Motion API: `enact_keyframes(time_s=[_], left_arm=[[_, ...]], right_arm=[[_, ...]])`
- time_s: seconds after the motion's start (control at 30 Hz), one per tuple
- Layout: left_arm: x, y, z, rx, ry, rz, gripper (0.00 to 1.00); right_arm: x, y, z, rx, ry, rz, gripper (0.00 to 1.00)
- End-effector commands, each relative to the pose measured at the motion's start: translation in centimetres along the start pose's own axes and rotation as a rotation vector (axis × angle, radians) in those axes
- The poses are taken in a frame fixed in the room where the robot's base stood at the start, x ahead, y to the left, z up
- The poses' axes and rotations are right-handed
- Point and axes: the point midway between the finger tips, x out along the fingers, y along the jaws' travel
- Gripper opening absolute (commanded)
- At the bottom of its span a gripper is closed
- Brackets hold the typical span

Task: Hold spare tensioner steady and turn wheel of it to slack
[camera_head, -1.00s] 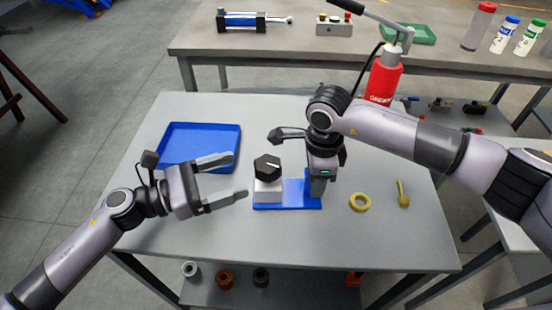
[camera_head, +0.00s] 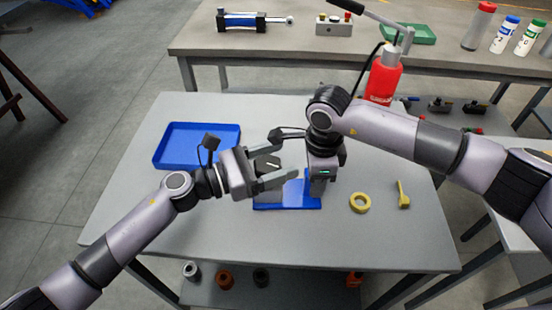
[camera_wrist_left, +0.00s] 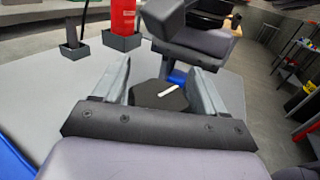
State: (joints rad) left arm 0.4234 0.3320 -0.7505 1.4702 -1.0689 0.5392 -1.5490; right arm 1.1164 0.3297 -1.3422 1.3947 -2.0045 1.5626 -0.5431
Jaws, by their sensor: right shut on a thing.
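The spare tensioner has a blue base (camera_head: 282,201) lying on the grey table and a black faceted wheel (camera_wrist_left: 160,95) with a white line on top. My left gripper (camera_head: 287,161) is open, with one finger on each side of the wheel. The left wrist view shows the wheel between the fingers, with gaps beside it. The head view shows the wheel only partly, behind my left gripper. My right gripper (camera_head: 318,188) points down and is shut on the tensioner at the right end of its base. Its fingertips are mostly hidden.
A blue tray (camera_head: 170,160) lies left of the tensioner. A yellow ring (camera_head: 360,203) and a small yellow tool (camera_head: 403,194) lie to the right. A red grease bottle (camera_head: 383,82) stands behind my right arm. The table's front strip is clear.

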Motion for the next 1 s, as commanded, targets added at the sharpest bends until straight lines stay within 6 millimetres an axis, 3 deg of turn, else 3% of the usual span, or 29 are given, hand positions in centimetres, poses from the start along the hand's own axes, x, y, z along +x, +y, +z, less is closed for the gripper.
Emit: enact_keyframes(time_s=[0.03,0.1,0.47,1.0], left_arm=[[-0.02,0.00,0.01,0.000,0.000,0.000,0.54],[-0.03,0.00,0.01,0.000,0.000,0.000,0.32],[-0.04,0.07,-0.07,-0.001,0.003,0.033,0.32],[0.04,0.49,0.07,0.006,0.003,0.297,0.32]], right_arm=[[-0.17,-0.07,0.09,0.000,-0.003,-0.003,0.00],[-0.17,-0.07,0.09,0.000,-0.003,-0.003,0.00],[-0.17,-0.06,0.09,-0.001,-0.003,-0.003,0.00],[-0.18,-0.03,0.13,-0.003,-0.003,-0.002,0.00]])
